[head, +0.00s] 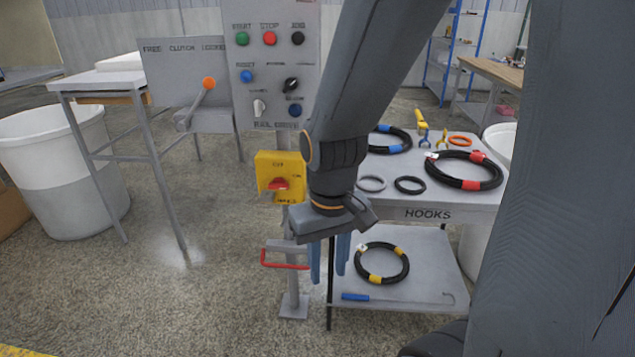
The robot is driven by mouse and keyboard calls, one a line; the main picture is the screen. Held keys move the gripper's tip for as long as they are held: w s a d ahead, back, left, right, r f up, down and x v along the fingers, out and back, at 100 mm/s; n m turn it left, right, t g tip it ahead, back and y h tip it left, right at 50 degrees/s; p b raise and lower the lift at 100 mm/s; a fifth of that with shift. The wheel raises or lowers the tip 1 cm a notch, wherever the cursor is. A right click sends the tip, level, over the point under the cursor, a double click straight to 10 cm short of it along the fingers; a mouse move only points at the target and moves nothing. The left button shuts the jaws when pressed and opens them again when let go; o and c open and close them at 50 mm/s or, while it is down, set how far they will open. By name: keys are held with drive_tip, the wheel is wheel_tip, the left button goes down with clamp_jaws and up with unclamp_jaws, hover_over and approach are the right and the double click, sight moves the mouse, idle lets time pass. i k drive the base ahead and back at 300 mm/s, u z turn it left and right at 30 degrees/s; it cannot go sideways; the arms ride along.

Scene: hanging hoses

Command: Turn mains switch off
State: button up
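The mains switch is a yellow box (265,165) on a grey post, below the button panel. Its red knob (280,184) lies roughly level. A label at the top seems to read OFF and one at the right ON; the lower label is too small to read surely. My gripper (329,268) hangs to the right of the switch and lower, pointing down. Its two blue fingers are apart with nothing seen between them. The gripper does not appear to touch the switch.
A grey panel (240,100) with several buttons and knobs stands above the switch. A red bar handle (285,266) sits below it on the post. A hook table (425,195) with hose coils is at right. A lever box (170,95) and white bin (60,165) stand left.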

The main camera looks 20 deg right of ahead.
sight(279, 184)
drive_tip(key=z, duration=0.55)
drive_tip(key=k, duration=0.6)
drive_tip(key=z, duration=0.55)
drive_tip(key=i, duration=1)
drive_tip(key=u, duration=0.85)
